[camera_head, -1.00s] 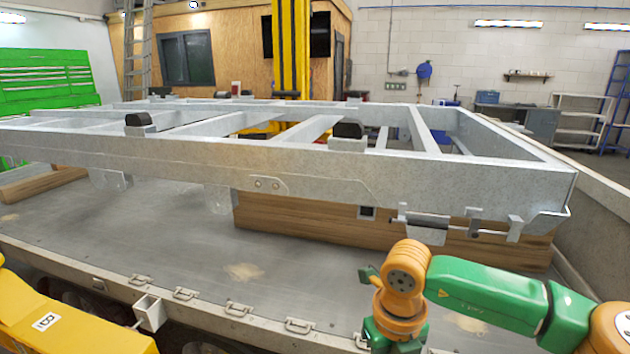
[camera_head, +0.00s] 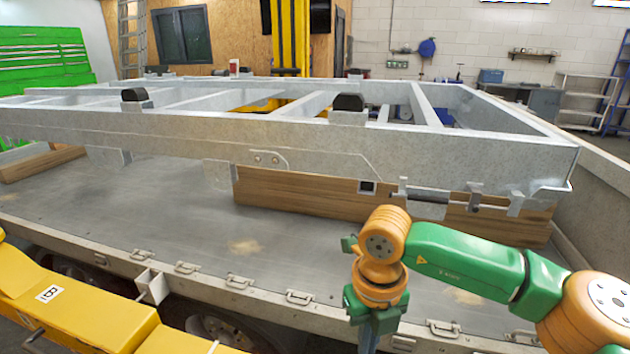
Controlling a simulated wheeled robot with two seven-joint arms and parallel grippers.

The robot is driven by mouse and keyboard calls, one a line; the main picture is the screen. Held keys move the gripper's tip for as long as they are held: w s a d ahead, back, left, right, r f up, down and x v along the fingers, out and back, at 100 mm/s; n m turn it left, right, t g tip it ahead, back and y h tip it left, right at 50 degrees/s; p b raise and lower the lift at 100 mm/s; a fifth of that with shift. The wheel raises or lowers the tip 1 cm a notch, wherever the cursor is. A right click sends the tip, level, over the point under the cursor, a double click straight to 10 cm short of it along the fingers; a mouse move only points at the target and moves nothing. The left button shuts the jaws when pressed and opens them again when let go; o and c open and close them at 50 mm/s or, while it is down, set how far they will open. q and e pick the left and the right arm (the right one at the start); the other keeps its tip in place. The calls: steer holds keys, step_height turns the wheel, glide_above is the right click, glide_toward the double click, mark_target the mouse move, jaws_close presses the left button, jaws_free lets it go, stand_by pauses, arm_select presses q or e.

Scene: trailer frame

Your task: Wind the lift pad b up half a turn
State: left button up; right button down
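A yellow lift arm (camera_head: 95,315) with a white label reading B (camera_head: 48,293) lies at the lower left, outside the trailer bed's edge. I cannot pick out the lift pad itself in this view. My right arm comes in from the right, green and orange. Its wrist bends down, and my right gripper (camera_head: 374,328) hangs at the bottom edge, in front of the bed's side rail and apart from the yellow arm. Its fingertips are cut off below the picture, so its opening is hidden. My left gripper is not in view.
A grey steel trailer frame (camera_head: 200,133) rests on wooden beams (camera_head: 290,191) above a flat grey bed (camera_head: 130,215). The bed's side rail (camera_head: 245,283) carries several metal loops and a square bracket (camera_head: 153,286). A wheel (camera_head: 220,330) shows below. A yellow post (camera_head: 290,40) stands behind.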

steer(key=shift+s+a, duration=0.25)
steer(key=shift+a, duration=0.1)
steer(key=shift+w, duration=0.1)
stand_by(0.4)
step_height(320, 180, up, 6)
steer(key=p, duration=0.4)
steer(key=shift+w+a, duration=0.2)
steer(key=shift+a, duration=0.05)
